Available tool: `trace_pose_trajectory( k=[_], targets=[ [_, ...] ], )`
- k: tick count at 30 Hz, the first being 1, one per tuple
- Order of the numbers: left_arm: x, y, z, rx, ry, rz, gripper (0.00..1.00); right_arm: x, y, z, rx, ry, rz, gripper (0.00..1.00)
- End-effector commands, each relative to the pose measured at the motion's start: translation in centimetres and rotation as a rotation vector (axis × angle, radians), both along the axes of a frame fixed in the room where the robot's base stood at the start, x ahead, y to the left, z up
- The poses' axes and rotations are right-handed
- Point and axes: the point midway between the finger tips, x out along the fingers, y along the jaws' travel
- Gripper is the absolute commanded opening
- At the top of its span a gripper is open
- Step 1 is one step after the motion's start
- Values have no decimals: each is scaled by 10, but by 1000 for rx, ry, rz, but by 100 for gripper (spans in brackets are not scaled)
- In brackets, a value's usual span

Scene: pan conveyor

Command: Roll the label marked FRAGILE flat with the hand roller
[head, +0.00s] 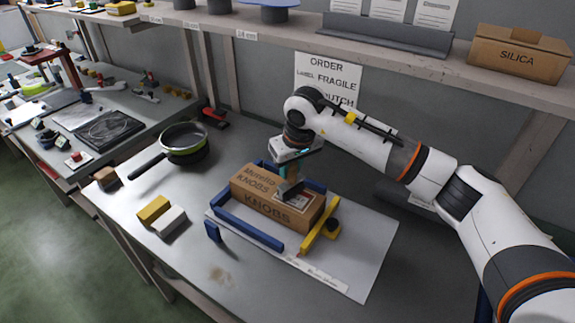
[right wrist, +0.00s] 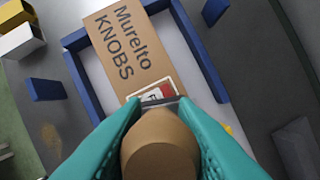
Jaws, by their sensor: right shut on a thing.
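A cardboard box (head: 262,196) printed "Murelto KNOBS" lies inside a blue frame (head: 247,228) on the bench; it also shows in the right wrist view (right wrist: 125,45). A small label (right wrist: 155,92) with white and red parts sits on the box top near its right end; its wording is not readable, and part is hidden. My right gripper (head: 290,176) points down over that end with teal fingers. It is shut on the tan handle of the hand roller (right wrist: 160,145). The roller's dark edge is at the label; contact cannot be told. My left gripper is not in view.
A yellow clamp bar (head: 318,236) lies along the box's right end. A white sheet (head: 372,250) lies under the frame. A pan (head: 184,143), yellow block (head: 153,209) and white block (head: 171,221) stand left. An order sheet (head: 328,78) naming FRAGILE hangs behind.

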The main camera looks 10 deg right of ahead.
Motion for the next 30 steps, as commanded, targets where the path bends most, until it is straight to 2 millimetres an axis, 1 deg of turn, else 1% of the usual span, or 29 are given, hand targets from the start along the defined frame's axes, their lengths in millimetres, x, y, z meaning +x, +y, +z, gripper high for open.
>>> trace_pose_trajectory(
  k=[3, 14, 30],
  targets=[
    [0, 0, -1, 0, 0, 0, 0, -4, -5, -1, -3, 2, -1, 4],
    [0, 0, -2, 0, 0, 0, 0, -10, -10, -2, -4, 3, -1, 4],
    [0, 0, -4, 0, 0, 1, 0, -25, -25, -2, -4, 4, -2, 4]
  ],
)
